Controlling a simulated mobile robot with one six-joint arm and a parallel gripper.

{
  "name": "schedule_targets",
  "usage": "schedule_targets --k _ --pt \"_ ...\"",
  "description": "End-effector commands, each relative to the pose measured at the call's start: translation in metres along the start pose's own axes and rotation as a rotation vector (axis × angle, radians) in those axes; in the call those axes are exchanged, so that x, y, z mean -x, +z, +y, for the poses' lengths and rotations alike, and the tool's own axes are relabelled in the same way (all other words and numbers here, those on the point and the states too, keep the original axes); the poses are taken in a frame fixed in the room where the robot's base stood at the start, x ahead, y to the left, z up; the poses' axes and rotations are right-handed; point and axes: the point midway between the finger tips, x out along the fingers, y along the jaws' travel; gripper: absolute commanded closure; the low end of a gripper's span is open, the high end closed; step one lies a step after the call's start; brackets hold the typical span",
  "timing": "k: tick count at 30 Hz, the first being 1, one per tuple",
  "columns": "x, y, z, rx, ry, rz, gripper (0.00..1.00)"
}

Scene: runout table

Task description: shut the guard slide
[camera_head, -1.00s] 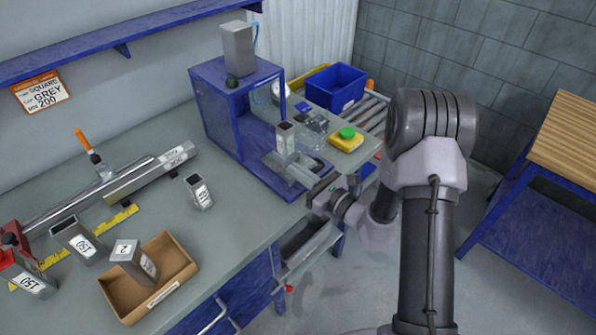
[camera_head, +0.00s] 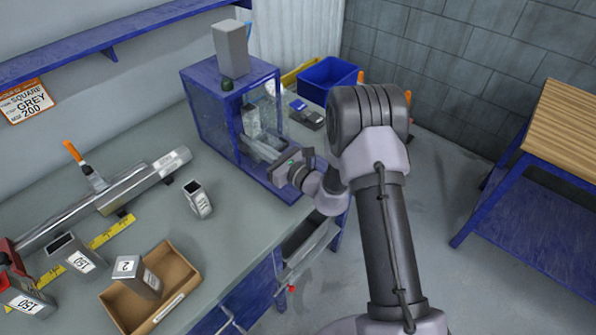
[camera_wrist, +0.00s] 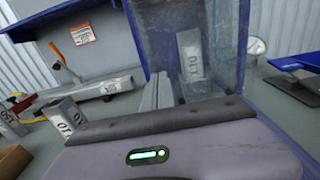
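The blue-framed guard box (camera_head: 215,118) stands on the bench, its open front facing my arm. A clear, faintly tinted panel, apparently the guard slide (camera_wrist: 222,40), shows beside a blue post in the wrist view. I cannot tell how far it is drawn across. A grey square tube (camera_head: 251,121) stands inside the box and shows behind the clear panel in the wrist view (camera_wrist: 191,55). My gripper (camera_head: 284,166) is at the front of the box, low near its sill. Its fingertips are not clear, and I cannot tell whether it touches anything.
A cardboard tray (camera_head: 180,272) with a tube lies at the front. A long grey bar (camera_head: 130,192) lies at the left. A blue bin (camera_head: 328,78) is behind my arm. Floor to the right is clear.

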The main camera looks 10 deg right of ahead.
Motion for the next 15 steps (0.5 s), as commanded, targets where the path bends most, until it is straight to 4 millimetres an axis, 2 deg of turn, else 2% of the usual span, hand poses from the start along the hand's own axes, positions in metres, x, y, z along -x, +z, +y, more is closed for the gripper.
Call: schedule_targets --k 6,15 --pt "-0.026 0.0 0.0 0.0 0.001 0.0 1.0" --pt "-0.044 0.0 0.0 0.0 0.0 -0.001 1.0"
